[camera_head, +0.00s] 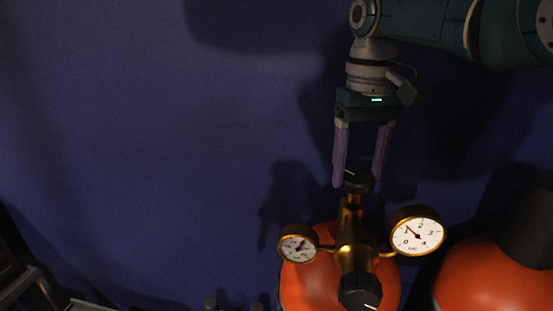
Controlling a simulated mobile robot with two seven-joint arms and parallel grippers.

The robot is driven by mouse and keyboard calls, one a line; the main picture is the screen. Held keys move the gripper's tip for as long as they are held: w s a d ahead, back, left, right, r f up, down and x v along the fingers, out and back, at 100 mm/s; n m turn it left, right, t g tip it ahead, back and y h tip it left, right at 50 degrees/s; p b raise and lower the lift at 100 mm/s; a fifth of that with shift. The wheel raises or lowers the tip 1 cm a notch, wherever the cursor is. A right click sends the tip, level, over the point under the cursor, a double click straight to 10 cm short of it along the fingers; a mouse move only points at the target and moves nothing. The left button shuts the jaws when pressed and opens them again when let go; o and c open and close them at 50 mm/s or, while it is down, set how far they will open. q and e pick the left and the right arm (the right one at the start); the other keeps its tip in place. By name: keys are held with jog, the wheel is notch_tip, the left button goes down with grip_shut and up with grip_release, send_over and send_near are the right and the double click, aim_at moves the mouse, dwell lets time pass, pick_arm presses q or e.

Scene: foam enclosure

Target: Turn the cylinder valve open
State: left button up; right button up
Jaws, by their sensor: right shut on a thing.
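A brass valve and regulator (352,240) sits on top of an orange cylinder (305,285). A black knob (357,181) tops the brass stem, and a larger black knob (360,291) faces the front. My right gripper (357,180) reaches down from above, with its two long fingers on either side of the top knob, shut on it. A small round gauge (298,244) is on the left, and a larger gauge (416,231) on the right has its red needle near 1. My left gripper does not show.
A second orange cylinder (490,275) with a dark cap (527,222) stands at the lower right. A dark frame edge (30,280) shows at the lower left. The blue wall (150,150) behind is bare, and the space left of the valve is clear.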

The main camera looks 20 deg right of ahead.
aim_at(357, 176)
jog(key=n, duration=0.5)
jog(key=shift+n, duration=0.3)
jog(key=n, duration=0.5)
dwell(0.4)
jog(key=o, duration=1.4)
notch_tip(357, 176, up, 10)
jog(key=b, duration=0.4)
jog(key=shift+b, duration=0.3)
